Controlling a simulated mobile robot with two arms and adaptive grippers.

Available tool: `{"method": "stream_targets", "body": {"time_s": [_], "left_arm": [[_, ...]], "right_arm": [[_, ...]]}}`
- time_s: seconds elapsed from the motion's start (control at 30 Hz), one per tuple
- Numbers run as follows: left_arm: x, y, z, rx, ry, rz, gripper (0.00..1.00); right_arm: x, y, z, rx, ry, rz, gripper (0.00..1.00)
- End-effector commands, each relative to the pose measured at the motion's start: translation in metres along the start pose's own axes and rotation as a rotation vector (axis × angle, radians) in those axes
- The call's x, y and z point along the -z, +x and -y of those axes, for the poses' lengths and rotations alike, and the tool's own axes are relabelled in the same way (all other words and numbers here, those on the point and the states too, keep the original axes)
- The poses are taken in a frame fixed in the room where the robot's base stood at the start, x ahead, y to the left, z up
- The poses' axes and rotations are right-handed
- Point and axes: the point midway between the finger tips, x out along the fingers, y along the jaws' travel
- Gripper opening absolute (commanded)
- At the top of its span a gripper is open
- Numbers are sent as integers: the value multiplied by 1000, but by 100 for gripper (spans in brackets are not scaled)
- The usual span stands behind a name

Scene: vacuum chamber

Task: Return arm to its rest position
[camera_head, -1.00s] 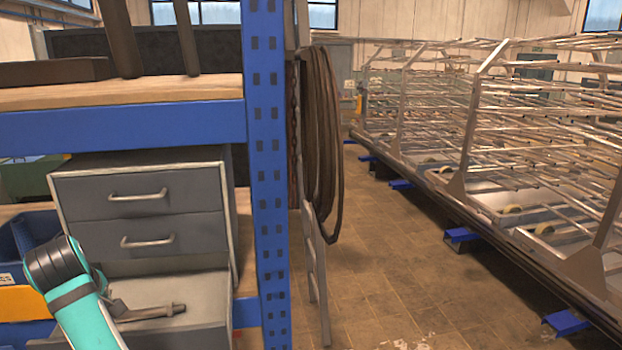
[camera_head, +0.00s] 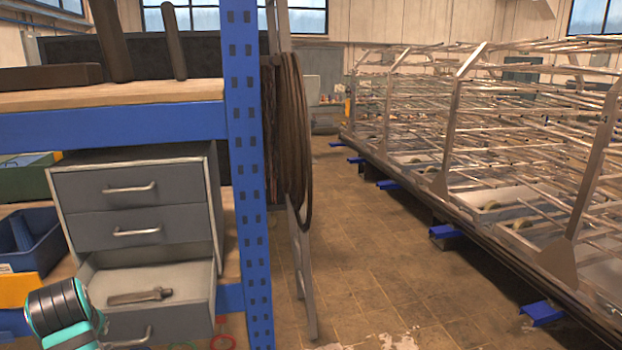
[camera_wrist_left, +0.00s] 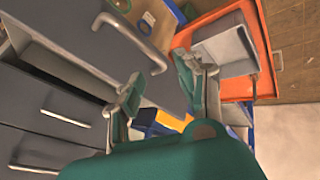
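My left arm (camera_head: 62,312) shows at the lower left of the head view, in front of the shelf; its gripper is outside that view. In the left wrist view my left gripper (camera_wrist_left: 160,82) has its two fingers apart with nothing between them. It is near the grey drawer fronts. My right arm and gripper are in neither view.
A grey drawer cabinet (camera_head: 135,190) stands on the shelf, its lowest visible drawer (camera_head: 185,278) open with a dark tool (camera_head: 140,296) inside. A blue bin (camera_head: 35,237) is to its left. A blue upright (camera_head: 247,150) borders open floor (camera_head: 385,270). Metal racks (camera_head: 450,130) stand right.

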Motion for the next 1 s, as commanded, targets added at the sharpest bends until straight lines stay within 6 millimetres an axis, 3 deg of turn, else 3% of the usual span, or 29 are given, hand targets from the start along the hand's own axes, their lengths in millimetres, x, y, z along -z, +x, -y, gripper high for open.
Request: {"method": "stream_targets", "body": {"time_s": [0.27,0.37,0.47,0.6,0.7,1.0], "left_arm": [[-44,21,48,17,351,-31,37],[-76,28,77,15,556,-17,37],[-120,30,113,-5,806,29,37],[-175,22,158,-54,1072,118,37],[-205,14,184,-90,1204,182,37],[-271,-20,246,-201,1459,353,37]], "right_arm": [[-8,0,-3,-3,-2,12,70],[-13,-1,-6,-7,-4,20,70],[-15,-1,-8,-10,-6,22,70],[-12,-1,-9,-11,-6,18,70],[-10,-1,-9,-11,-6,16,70],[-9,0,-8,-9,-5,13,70]]}}
